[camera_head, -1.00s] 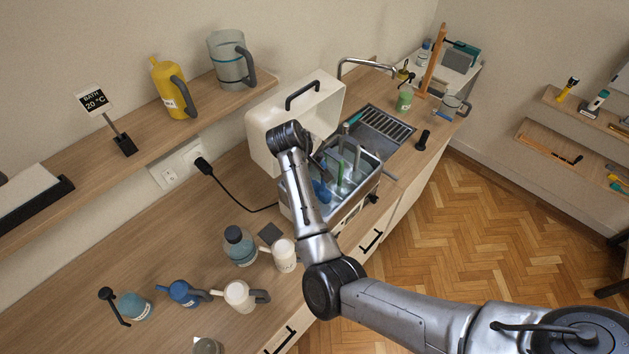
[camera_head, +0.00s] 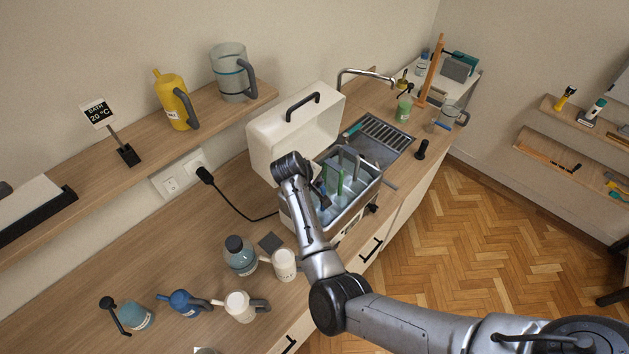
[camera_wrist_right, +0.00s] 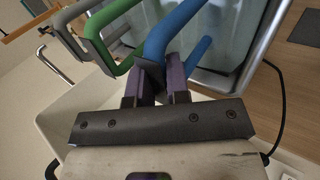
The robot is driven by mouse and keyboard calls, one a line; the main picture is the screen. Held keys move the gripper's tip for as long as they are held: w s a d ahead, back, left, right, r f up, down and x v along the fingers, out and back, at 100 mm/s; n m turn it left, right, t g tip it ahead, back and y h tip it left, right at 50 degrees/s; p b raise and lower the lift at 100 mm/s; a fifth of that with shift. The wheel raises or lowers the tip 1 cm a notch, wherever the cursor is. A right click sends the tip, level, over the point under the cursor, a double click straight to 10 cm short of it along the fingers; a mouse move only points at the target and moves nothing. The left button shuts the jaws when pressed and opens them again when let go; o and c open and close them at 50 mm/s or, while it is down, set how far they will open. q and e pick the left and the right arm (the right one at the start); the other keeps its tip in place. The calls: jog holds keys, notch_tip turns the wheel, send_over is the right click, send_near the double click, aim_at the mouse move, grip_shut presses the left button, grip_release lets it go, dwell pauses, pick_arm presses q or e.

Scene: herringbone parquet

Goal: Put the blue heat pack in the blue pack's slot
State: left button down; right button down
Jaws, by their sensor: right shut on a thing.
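The blue heat pack shows as a bent blue handle (camera_wrist_right: 176,32) in the right wrist view. My right gripper (camera_wrist_right: 163,78) is shut on that handle. In the head view, my right gripper (camera_head: 317,190) is over the near left part of the open steel bath (camera_head: 372,188), with a bit of the blue pack (camera_head: 323,201) beside it. A green handle (camera_head: 340,181) and a grey handle (camera_head: 349,155) stand in the bath; the green one (camera_wrist_right: 75,37) is close beside my fingers in the wrist view. The blue pack's slot and lower end cannot be made out. My left gripper is not in view.
The bath's white lid (camera_head: 267,142) stands open behind it. A drain rack (camera_head: 385,132) and tap (camera_head: 365,73) are beyond. Bottles and mugs, including a white mug (camera_head: 285,265), stand on the counter at the near left. A black cord (camera_head: 232,211) runs to the bath.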

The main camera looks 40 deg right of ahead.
jog(key=shift+f, duration=0.1)
jog(key=c, duration=1.1)
grip_release()
jog(key=b+v, duration=0.1)
jog(key=v, duration=1.1)
jog(key=shift+b, duration=0.3)
